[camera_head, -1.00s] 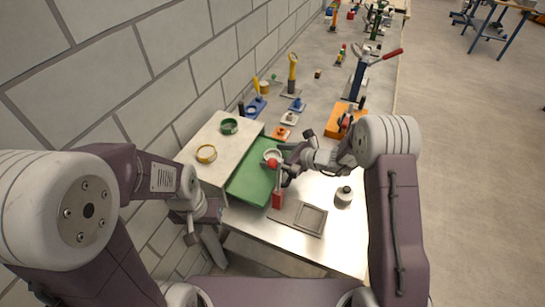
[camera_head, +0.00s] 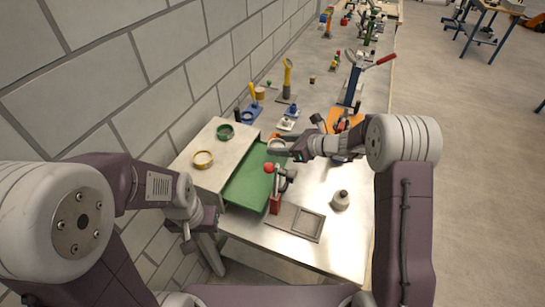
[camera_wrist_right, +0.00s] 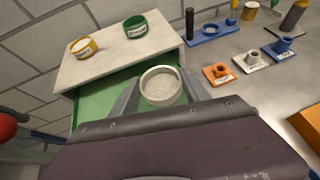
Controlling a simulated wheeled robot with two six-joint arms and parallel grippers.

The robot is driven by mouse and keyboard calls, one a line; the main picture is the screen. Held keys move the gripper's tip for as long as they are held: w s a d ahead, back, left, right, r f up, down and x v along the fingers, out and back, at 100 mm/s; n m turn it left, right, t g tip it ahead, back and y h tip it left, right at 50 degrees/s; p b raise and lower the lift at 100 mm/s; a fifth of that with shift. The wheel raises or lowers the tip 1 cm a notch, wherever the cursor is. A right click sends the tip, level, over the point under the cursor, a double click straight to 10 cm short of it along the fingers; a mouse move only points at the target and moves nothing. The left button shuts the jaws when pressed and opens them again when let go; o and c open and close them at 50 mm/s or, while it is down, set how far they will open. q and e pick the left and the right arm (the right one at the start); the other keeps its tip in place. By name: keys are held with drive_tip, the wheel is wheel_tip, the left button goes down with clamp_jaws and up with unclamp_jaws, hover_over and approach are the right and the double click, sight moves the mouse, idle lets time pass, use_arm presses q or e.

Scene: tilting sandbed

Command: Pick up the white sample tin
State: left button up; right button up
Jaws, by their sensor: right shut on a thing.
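The white sample tin (camera_head: 276,145) is a round open cup with pale grey contents, at the back right of the green sandbed surface. My right gripper (camera_wrist_right: 162,88) is shut on it, with one finger on each side; in the right wrist view the tin (camera_wrist_right: 161,83) looks upright. The exact gap under it is hard to tell. My left gripper (camera_head: 190,236) hangs empty at the left of the bench, pointing down, its jaw opening unclear.
A pale block (camera_head: 207,141) carries a green ring tin (camera_head: 224,132) and a yellow ring tin (camera_head: 202,160). A green drawer or tray (camera_head: 250,184) adjoins it.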

drive_tip(key=w+d+r, duration=0.4)
drive_tip(key=d+r, duration=0.1)
drive_tip(key=d, duration=0.2)
drive_tip(key=shift+w+d, duration=0.15)
drive_tip(key=shift+w, duration=0.2)
